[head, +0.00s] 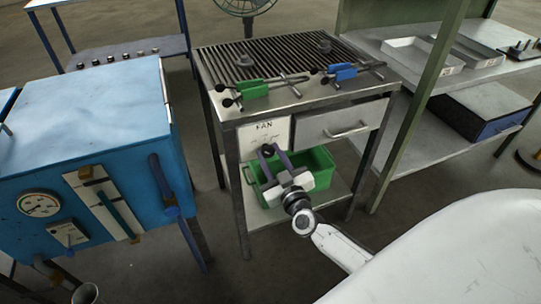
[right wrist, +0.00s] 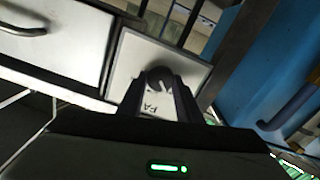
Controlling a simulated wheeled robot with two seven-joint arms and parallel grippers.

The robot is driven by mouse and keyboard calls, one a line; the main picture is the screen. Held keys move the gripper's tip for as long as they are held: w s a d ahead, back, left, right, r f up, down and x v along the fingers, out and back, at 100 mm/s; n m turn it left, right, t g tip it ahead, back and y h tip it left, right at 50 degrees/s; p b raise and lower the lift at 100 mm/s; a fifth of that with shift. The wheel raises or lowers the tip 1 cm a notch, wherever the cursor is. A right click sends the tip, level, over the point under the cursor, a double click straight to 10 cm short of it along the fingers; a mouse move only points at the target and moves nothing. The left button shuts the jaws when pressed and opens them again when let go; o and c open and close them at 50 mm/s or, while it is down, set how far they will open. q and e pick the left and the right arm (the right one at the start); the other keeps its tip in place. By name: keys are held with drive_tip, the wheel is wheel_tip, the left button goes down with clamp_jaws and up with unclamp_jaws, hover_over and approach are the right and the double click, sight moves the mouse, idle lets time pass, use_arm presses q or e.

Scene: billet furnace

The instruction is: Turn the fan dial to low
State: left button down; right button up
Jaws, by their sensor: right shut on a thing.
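The white fan panel (head: 263,131), marked FAN, is on the front of the grill-topped table, left of a drawer. In the right wrist view the panel (right wrist: 190,62) appears tilted, with the round dark fan dial (right wrist: 158,76) on it. My right gripper (head: 266,151) is at the lower part of the panel, its fingers shut on the dial. In the right wrist view the fingers sit on both sides of the dial. The fingers mostly hide the dial in the head view, and its setting cannot be read. My left gripper is not in view.
A drawer with a handle (head: 347,131) is right of the panel. A green crate (head: 318,166) sits on the shelf below. The blue furnace (head: 85,130) stands close on the left. Green-handled (head: 252,90) and blue-handled (head: 343,73) tools lie on the grill table.

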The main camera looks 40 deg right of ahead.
drive_tip(key=shift+m, duration=0.4)
drive_tip(key=m, duration=0.3)
drive_tip(key=shift+m+p, duration=0.3)
drive_tip(key=shift+d+m, duration=0.1)
drive_tip(key=shift+m, duration=2.2)
drive_tip(key=o, duration=1)
drive_tip(key=shift+o, duration=0.2)
drive_tip(key=shift+s, duration=0.1)
drive_tip(key=v, duration=1)
drive_tip(key=shift+p, duration=0.4)
